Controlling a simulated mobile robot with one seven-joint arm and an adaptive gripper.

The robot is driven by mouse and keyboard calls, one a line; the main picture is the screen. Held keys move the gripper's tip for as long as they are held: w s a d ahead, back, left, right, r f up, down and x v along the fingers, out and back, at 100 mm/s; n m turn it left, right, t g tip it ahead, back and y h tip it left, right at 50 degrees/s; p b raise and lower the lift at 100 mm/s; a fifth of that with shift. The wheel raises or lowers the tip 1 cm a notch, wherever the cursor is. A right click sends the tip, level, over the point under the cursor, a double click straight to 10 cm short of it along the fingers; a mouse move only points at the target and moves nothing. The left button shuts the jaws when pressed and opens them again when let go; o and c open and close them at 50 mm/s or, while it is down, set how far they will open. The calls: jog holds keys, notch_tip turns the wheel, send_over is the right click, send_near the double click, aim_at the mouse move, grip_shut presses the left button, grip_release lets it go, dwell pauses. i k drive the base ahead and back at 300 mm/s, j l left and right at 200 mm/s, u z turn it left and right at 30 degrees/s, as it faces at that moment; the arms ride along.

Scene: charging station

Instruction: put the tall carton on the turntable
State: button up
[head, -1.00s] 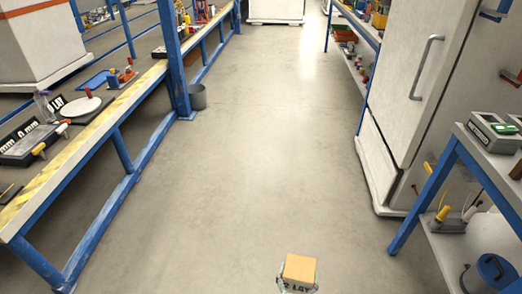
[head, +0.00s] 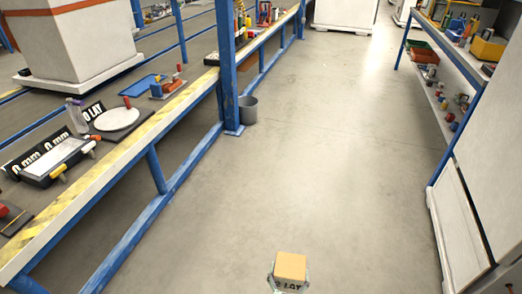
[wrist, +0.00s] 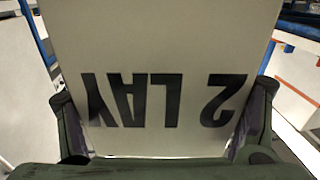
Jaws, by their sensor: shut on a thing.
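The tall carton (head: 291,266) is at the bottom of the head view, its tan top facing up. My gripper (head: 289,285) is shut on its sides, holding it out over the floor. In the wrist view the carton (wrist: 160,45) fills the middle, with upside-down "2 LAY" lettering, and a finger of my gripper (wrist: 160,115) is on each side. The carton's lower part is hidden in the head view. The turntable (head: 117,119), seemingly the round white disc on a dark base, is on the left bench, apart from the carton. Nothing stands on the disc.
The left bench (head: 152,115) has a yellow-striped edge and blue legs. A blue post (head: 227,65) and grey bin (head: 247,108) stand beyond. The aisle floor (head: 335,150) is clear.

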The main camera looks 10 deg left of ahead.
aim_at(115, 119)
jog(key=i+l+u, duration=0.1)
jog(key=i+u, duration=0.3)
jog(key=i+l+u, duration=0.25)
jog(key=i+u, duration=0.15)
jog(key=i+l+u, duration=0.25)
jog(key=u, duration=0.2)
jog(key=i+l+u, duration=0.45)
jog(key=k+j, duration=0.05)
jog(key=k, duration=0.05)
